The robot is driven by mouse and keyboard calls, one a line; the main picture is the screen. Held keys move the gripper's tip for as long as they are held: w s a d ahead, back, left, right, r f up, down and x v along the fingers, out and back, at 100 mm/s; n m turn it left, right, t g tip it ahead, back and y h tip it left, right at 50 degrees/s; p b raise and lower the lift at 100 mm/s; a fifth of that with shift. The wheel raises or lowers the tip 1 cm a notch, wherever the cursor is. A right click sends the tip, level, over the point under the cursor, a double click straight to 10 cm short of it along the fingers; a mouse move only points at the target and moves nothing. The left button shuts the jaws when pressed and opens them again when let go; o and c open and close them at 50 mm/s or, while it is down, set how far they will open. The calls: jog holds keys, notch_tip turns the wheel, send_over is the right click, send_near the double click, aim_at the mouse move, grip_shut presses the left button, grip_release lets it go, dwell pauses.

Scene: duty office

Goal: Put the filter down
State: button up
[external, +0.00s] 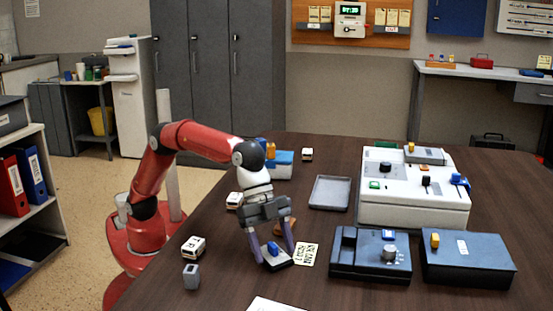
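My gripper (275,257) points down over the near left part of the dark table (225,285). Its two purple-grey fingers stand apart, one on each side of a small dark and pale block with a blue knob on top (273,248). This block may be the filter; no label on it can be read. It is at or very close to the table top. I cannot tell whether the fingers press on its sides or whether it rests on the table.
A printed card (306,254) lies just right of the block. Small blocks (193,247) stand to the left. A grey tray (329,193) lies behind. A white machine (414,205), a dark unit with a knob (368,257) and a dark box (467,262) fill the right side.

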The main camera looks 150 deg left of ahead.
jog(key=shift+o, duration=1)
jog(key=shift+r, duration=0.2)
jog(key=p+v, duration=0.1)
jog(key=v, duration=1.1)
jog(key=shift+r, duration=0.3)
